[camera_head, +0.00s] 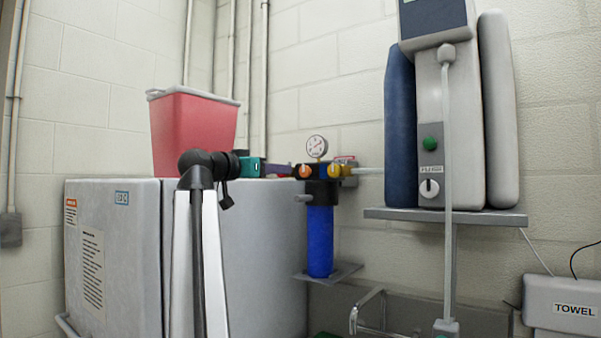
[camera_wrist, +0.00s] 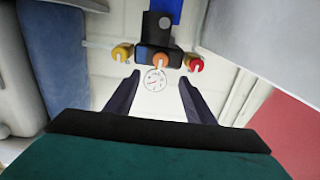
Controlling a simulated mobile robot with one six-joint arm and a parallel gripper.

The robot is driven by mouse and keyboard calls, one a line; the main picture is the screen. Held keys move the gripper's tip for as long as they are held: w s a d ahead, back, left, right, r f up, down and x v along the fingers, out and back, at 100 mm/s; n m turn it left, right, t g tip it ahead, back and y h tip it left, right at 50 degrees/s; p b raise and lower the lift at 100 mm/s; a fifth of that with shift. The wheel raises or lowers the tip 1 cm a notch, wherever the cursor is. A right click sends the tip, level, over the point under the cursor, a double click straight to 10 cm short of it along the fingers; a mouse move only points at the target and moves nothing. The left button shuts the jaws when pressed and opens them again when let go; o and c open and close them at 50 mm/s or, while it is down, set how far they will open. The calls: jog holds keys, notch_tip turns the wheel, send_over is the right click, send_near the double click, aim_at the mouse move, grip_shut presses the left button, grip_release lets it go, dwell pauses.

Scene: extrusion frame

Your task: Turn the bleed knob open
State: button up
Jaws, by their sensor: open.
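A black manifold block with coloured knobs sits on top of a blue filter housing (camera_head: 319,240). In the wrist view I see a yellow knob (camera_wrist: 122,52) at left, an orange knob (camera_wrist: 161,61) in the middle and a red knob (camera_wrist: 194,63) at right. No readable label shows which is the bleed knob. My gripper (camera_wrist: 159,78) is open and empty. Its fingertips point at the manifold, with the orange knob just beyond them, centred between them. In the head view my gripper (camera_head: 290,169) is just left of the manifold. Contact cannot be told.
A round gauge (camera_head: 317,146) stands above the manifold. A grey cabinet (camera_head: 110,255) with a red bin (camera_head: 193,130) on it is at left. A wall unit on a shelf (camera_head: 450,216) is at right. A towel dispenser (camera_head: 560,300) is at far right.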

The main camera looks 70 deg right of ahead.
aim_at(304, 171)
jog(key=p+x, duration=0.3)
jog(key=x, duration=0.8)
jog(key=shift+s+d+r, duration=0.1)
jog(key=shift+d, duration=0.05)
jog(key=shift+p+x, duration=0.3)
jog(key=shift+x, duration=0.55)
